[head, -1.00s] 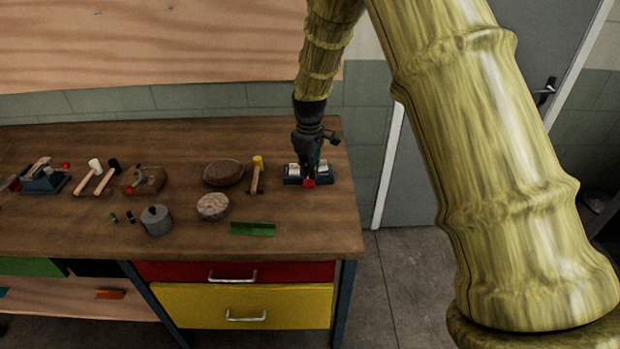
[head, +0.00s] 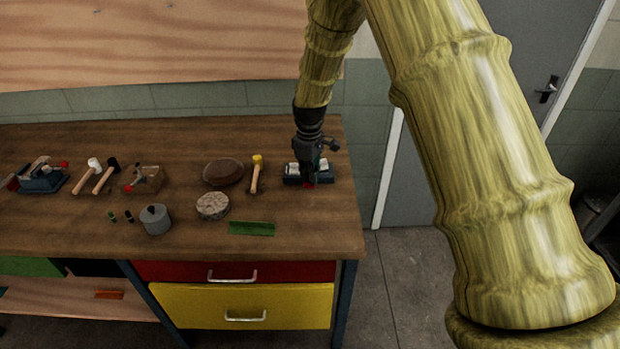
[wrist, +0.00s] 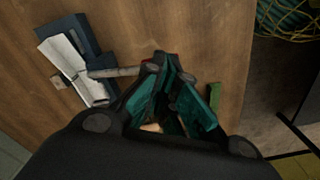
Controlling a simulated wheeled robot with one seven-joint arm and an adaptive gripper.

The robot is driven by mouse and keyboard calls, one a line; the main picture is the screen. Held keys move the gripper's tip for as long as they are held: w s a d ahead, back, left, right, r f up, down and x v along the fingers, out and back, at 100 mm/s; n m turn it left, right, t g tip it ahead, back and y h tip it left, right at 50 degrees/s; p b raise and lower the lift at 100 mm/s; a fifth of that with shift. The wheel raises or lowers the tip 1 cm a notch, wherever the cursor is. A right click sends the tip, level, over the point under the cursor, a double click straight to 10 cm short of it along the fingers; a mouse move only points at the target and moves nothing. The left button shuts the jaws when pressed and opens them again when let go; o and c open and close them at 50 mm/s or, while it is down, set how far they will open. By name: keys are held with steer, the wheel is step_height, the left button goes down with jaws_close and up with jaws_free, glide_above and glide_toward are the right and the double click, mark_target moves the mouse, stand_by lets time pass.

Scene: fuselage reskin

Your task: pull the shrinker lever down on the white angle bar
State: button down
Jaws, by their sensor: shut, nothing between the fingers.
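The shrinker (head: 293,179) is a small dark blue machine at the right end of the bench. In the wrist view its body (wrist: 75,25) is at the upper left, with the white angle bar (wrist: 72,68) lying across it. Its grey lever (wrist: 115,72) runs from the machine to my gripper's fingertips. My gripper (wrist: 172,72) is shut and empty at the lever's outer end, and its fingers hide most of the red knob. In the head view my gripper (head: 309,180) points down at the shrinker's front. I cannot tell whether the fingers touch the lever.
A yellow-headed mallet (head: 256,174), a brown oval pad (head: 223,173) and a round stone-like block (head: 212,206) lie to the left. A green angle piece (head: 252,228) lies near the bench's front edge. A second machine (head: 42,178) stands at the far left.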

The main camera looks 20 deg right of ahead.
mark_target(309, 186)
steer(key=shift+f+b, duration=0.8)
steer(key=shift+f, duration=1.7)
steer(key=shift+r, duration=0.2)
steer(key=shift+r+p, duration=3.5)
steer(key=shift+r, duration=1.85)
